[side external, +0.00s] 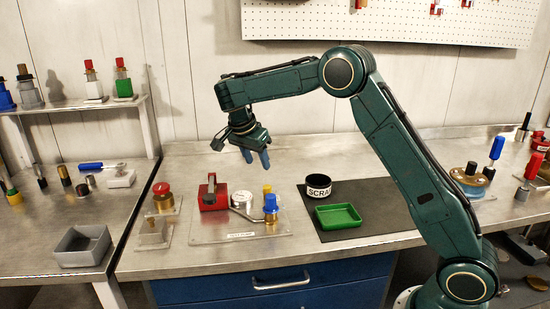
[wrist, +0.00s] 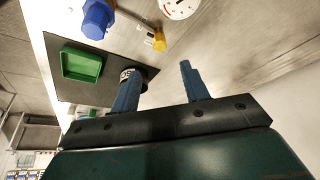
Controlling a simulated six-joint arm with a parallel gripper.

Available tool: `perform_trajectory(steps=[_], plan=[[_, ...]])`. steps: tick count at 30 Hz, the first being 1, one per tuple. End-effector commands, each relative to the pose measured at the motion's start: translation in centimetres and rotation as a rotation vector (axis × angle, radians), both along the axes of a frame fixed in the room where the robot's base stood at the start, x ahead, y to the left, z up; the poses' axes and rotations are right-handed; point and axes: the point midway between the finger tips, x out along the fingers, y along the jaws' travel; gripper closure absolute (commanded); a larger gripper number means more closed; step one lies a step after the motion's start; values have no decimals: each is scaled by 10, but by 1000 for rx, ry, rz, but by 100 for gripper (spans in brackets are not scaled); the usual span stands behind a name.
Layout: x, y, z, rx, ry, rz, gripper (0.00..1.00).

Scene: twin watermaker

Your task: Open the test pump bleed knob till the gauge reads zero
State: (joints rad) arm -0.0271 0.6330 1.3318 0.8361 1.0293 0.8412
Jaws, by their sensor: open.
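The test pump stands on a pale base plate (side external: 215,235) on the bench. It has a red body (side external: 213,196) with an upright handle, a blue knob (side external: 269,201) on a brass post and a yellow knob (side external: 267,188) behind it. I cannot tell which knob is the bleed knob. A round gauge (side external: 242,197) lies face up between the red body and the knobs. In the wrist view the gauge (wrist: 180,6) is cut off at the top and its reading is unclear. My gripper (side external: 257,158) hangs above and behind the pump, open and empty, apart from the knobs.
A dark mat (side external: 370,198) to the right holds a green tray (side external: 338,216) and a black scrap tub (side external: 318,187). The bench behind the pump is clear.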

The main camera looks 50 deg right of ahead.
Motion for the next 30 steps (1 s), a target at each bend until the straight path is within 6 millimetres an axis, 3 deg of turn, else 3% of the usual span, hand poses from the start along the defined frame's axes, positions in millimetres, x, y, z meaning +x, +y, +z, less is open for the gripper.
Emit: perform_trajectory(steps=[18,30], plan=[[-1,-35,-85,0,3,-1,55],[0,-42,-101,0,1,-1,55]])
